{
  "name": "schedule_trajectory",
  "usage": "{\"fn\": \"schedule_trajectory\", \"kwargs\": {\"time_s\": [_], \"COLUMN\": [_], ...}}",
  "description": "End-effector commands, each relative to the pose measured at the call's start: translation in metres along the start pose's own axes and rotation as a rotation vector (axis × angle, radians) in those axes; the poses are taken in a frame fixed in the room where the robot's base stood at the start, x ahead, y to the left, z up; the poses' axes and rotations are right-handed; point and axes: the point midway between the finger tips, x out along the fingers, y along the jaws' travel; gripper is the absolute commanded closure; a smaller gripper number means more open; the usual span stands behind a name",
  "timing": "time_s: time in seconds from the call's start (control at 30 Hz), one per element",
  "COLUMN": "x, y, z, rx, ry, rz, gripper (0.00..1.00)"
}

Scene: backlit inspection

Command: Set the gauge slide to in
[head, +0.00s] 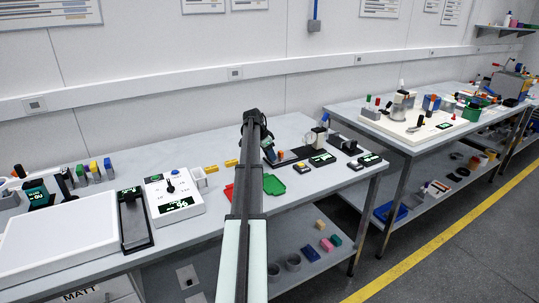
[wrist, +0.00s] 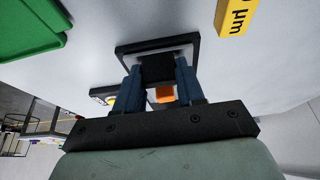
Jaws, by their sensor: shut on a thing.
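In the wrist view, the two blue fingers of my gripper (wrist: 158,88) are shut on a black block, which I take to be the gauge slide (wrist: 157,66). It stands on a pale plate with a dark frame (wrist: 125,49). A small orange piece (wrist: 165,94) shows between the fingers. In the head view, my gripper (head: 269,154) is low over the bench, beside a dark base, and my arm hides part of this spot. I cannot read which unit the slide is set to.
A green tray (head: 274,185) and a red tray (head: 228,191) lie close by on the near side. A small display (head: 322,158) stands to the right. A dial box (head: 175,195) is on the left.

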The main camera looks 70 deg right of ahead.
Motion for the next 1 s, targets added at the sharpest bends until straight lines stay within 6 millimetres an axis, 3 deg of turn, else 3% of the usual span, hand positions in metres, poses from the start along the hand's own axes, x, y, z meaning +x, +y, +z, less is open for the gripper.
{"fn": "schedule_trajectory", "kwargs": {"time_s": [0.27,0.37,0.7,1.0], "x": [0.001,0.006,0.038,0.044], "y": [0.0,-0.002,-0.002,0.0], "z": [-0.003,-0.017,-0.094,-0.107], "rx": [0.001,0.002,0.002,0.0], "ry": [0.001,0.001,0.0,0.003], "rz": [0.0,0.001,0.0,-0.001], "gripper": [1.0,1.0,1.0,1.0]}}
